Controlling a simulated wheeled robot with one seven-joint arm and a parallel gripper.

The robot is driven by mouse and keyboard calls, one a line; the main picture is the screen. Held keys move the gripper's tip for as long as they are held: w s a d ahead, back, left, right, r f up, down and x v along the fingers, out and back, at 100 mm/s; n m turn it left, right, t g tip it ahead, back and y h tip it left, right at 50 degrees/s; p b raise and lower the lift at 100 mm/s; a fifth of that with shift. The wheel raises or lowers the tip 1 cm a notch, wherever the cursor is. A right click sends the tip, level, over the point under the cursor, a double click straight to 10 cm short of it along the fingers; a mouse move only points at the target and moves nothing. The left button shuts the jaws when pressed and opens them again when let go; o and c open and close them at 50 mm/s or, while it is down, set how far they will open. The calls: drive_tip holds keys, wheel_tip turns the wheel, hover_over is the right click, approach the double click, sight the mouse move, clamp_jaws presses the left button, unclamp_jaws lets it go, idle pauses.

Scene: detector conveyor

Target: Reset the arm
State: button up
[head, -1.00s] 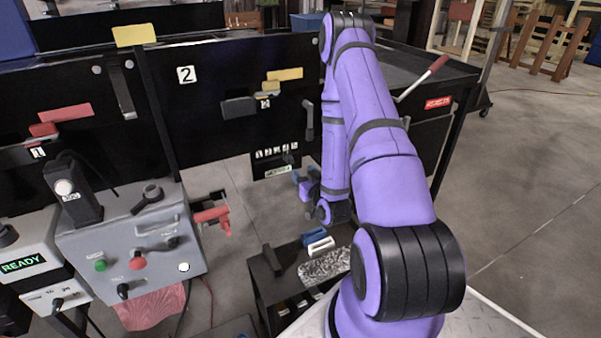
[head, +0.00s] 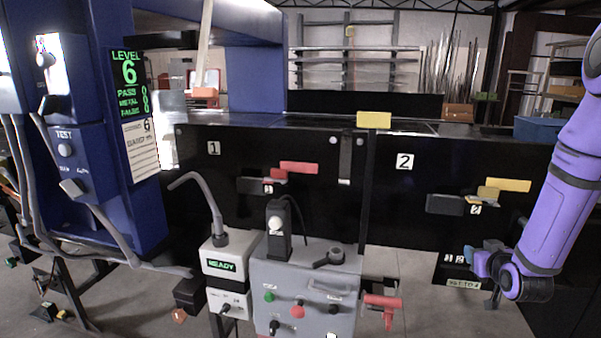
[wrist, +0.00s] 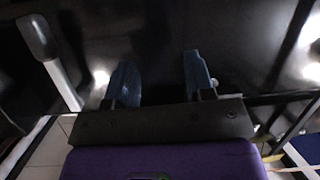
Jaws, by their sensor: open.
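My purple arm reaches down at the right edge of the head view. My gripper (head: 470,257) is at its lower end, in front of the black panel marked 2. In the wrist view my gripper (wrist: 160,82) shows two blue fingers spread apart with nothing between them. It faces a dark, glossy surface. A grey lever-like handle (wrist: 48,55) stands to the left of the fingers, apart from them.
The grey control box (head: 312,285) with red and green buttons and the READY unit (head: 222,264) stand at the front centre. The blue detector cabinet (head: 85,185) reads LEVEL 6 at left. A red handle (head: 382,303) juts out right of the box. Black conveyor panels (head: 320,215) run behind.

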drive_tip(key=s+a+r+g, duration=0.2)
drive_tip(key=s+a+r, duration=0.25)
drive_tip(key=r, duration=0.45)
drive_tip(key=s+a+r+g, duration=0.35)
drive_tip(key=a+r, duration=0.25)
drive_tip(key=r, duration=0.3)
drive_tip(key=s+a+r+g+y, duration=0.1)
drive_tip(key=s+a+r, duration=0.1)
drive_tip(key=s, duration=0.5)
drive_tip(key=s+a+r+g, duration=0.1)
drive_tip(key=s+a+r, duration=0.2)
drive_tip(key=s, duration=0.4)
drive_tip(key=s+a+r+g+y, duration=0.1)
drive_tip(key=s+a+r, duration=0.1)
drive_tip(key=s, duration=0.5)
drive_tip(key=shift+s+a+r+n+y, duration=0.2)
drive_tip(key=shift+s+a+n+y, duration=0.1)
drive_tip(key=shift+s+a, duration=0.15)
drive_tip(key=shift+o, duration=0.2)
drive_tip(key=shift+w+g, duration=0.1)
drive_tip(key=shift+g, duration=0.15)
